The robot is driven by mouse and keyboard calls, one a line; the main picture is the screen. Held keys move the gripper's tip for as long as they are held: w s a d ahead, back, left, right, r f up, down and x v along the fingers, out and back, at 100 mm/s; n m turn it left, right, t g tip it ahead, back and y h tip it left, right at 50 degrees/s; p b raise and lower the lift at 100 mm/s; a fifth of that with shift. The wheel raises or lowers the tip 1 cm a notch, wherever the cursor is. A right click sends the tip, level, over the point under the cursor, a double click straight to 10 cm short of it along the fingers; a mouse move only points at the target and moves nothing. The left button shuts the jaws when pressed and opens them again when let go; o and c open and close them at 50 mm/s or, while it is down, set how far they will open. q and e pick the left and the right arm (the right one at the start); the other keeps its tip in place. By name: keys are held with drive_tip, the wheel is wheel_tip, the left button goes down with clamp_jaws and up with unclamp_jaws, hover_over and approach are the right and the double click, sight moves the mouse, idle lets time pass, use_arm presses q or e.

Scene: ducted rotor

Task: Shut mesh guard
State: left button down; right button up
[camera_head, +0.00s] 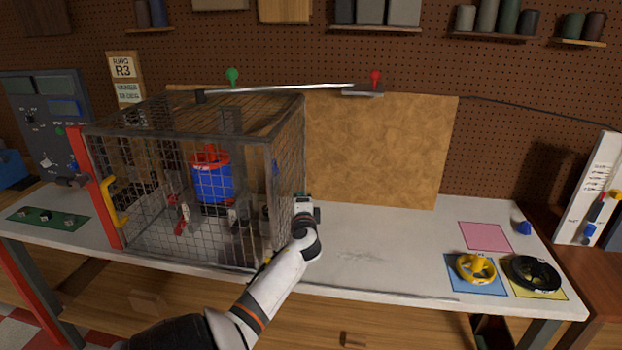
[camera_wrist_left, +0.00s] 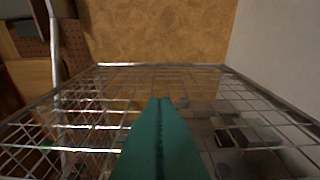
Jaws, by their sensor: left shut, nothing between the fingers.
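The mesh guard (camera_head: 145,215) is a wire cage on the bench, with a dark frame, a red post (camera_head: 95,190) at its left front and a yellow handle (camera_head: 114,204) beside the post. The front mesh spans from the post to the right front corner; I cannot tell whether it is fully shut. A blue and red rotor part (camera_head: 212,178) stands inside, seen through the mesh. My left gripper (camera_head: 303,198) is shut and empty at the cage's right side. In the left wrist view its teal fingers (camera_wrist_left: 162,102) point over the mesh (camera_wrist_left: 85,125); contact is unclear. My right gripper is not in view.
A tan board (camera_head: 385,150) stands behind the bench. A yellow handwheel (camera_head: 476,268) and a black ring (camera_head: 536,273) lie on coloured squares at the right. A silver bar (camera_head: 275,88) crosses above the cage. The bench top (camera_head: 380,255) between is clear.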

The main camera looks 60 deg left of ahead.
use_arm(q)
drive_tip(key=b+v, duration=0.2)
drive_tip(key=v, duration=0.8)
drive_tip(key=shift+w+d, duration=0.2)
drive_tip(key=shift+w, duration=0.05)
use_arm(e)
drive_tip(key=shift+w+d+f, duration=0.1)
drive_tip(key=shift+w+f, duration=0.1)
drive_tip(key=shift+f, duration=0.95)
